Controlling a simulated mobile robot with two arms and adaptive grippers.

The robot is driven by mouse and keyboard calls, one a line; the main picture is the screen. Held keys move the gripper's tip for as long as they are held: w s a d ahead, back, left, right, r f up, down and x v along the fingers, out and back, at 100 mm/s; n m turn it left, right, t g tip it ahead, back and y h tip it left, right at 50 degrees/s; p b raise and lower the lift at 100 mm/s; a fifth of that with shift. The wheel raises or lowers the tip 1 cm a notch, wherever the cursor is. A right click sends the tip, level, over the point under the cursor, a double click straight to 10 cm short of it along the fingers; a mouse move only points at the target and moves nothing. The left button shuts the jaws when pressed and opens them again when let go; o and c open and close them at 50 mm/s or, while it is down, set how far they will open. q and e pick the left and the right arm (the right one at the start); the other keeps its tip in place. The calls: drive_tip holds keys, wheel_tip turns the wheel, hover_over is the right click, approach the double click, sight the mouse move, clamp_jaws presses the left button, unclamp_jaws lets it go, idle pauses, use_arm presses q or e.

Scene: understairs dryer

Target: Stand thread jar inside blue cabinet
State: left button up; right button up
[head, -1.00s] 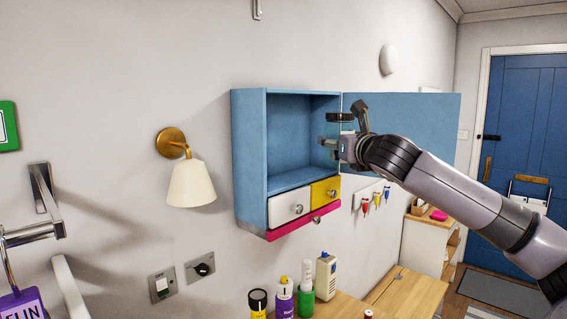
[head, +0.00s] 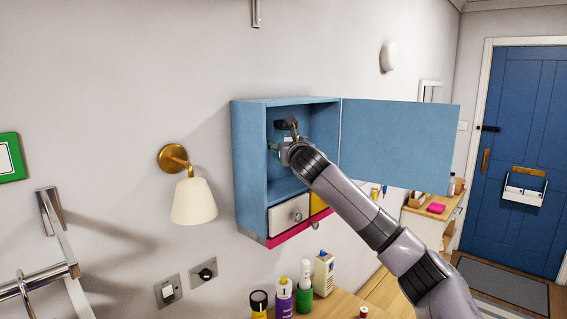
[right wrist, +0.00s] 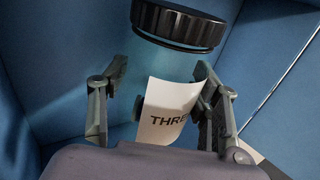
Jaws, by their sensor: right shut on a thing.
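The blue cabinet (head: 249,165) hangs on the wall, with its door (head: 400,146) swung open to the right. My right gripper (head: 279,145) is inside its upper compartment, shut on the thread jar. The jar's black lid (head: 280,124) shows at the top in the head view; my gripper and arm hide most of its body. In the right wrist view, the pale blue jar (right wrist: 166,62) has a white label reading "THRE" and sits between both fingers (right wrist: 160,98). It looks roughly upright. I cannot tell whether its base touches the compartment floor. My left gripper is out of view.
A white drawer (head: 288,215) and a yellow drawer (head: 319,202) are below the compartment. A wall lamp (head: 193,200) is to the left. Several bottles, including a purple one (head: 284,301), stand on the wooden top below. My right arm passes in front of the opening.

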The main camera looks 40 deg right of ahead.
drive_tip(key=shift+w+a+f, duration=0.1)
drive_tip(key=shift+w+f, duration=0.15)
drive_tip(key=shift+f, duration=0.3)
drive_tip(key=shift+f+p, duration=0.6)
drive_tip(key=shift+f, duration=2)
drive_tip(key=shift+w+f+p, duration=0.1)
drive_tip(key=shift+p, duration=0.3)
drive_tip(key=shift+f, duration=0.25)
drive_tip(key=shift+f, duration=0.1)
drive_tip(key=o, duration=1.5)
